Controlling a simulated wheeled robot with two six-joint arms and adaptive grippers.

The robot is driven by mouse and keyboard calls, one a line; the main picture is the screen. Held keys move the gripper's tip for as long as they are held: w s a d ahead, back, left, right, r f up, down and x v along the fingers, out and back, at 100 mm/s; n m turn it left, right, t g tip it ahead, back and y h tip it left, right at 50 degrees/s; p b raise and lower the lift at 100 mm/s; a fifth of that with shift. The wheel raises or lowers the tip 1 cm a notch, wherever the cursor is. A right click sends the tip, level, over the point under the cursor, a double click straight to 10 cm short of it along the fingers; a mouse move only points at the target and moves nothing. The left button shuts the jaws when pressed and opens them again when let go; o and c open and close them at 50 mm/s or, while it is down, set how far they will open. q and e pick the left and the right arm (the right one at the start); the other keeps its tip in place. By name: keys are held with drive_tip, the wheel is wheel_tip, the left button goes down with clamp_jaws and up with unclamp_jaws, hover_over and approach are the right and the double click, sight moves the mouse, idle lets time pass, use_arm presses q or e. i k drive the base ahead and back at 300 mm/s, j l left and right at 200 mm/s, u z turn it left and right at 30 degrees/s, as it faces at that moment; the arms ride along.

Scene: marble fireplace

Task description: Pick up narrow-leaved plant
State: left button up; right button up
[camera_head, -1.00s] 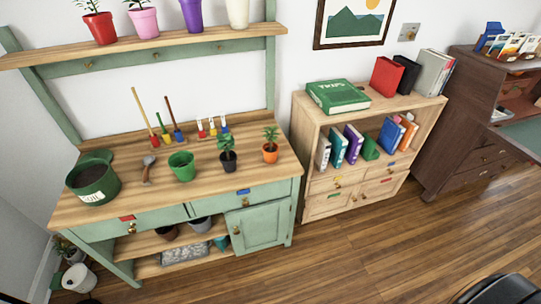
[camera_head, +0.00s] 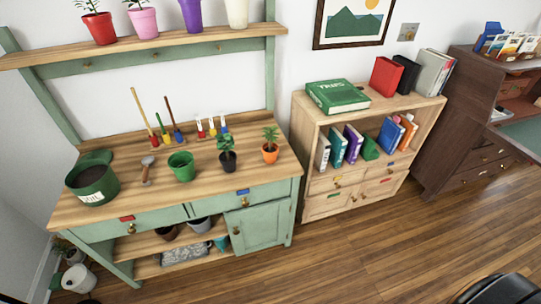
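Two small potted plants stand upright on the green-framed potting bench. One is in a black pot (camera_head: 228,161) and one is in an orange pot (camera_head: 270,153). On the upper shelf stand a leafy plant in a red pot (camera_head: 101,28) and one in a pink pot (camera_head: 144,22), their tops cut by the frame edge. The leaves are too small to tell surely which plant is the narrow-leaved one. Neither of my grippers shows in the head view.
The bench top (camera_head: 215,200) also holds a green soil tub (camera_head: 92,182), a small trowel (camera_head: 147,171), an empty green pot (camera_head: 182,166) and several small tools. A bookcase (camera_head: 305,120) stands to the right. The wooden floor (camera_head: 400,230) in front is open.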

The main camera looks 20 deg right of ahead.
sight(269, 150)
drive_tip(key=l+u, duration=0.1)
drive_tip(key=u, duration=0.25)
drive_tip(key=l+u, duration=0.2)
drive_tip(key=l, duration=0.5)
drive_tip(key=l+u, duration=0.25)
drive_tip(key=l, duration=0.4)
drive_tip(key=l+u, duration=0.2)
drive_tip(key=l, duration=0.5)
drive_tip(key=k+l+u, duration=0.2)
drive_tip(key=l, duration=0.45)
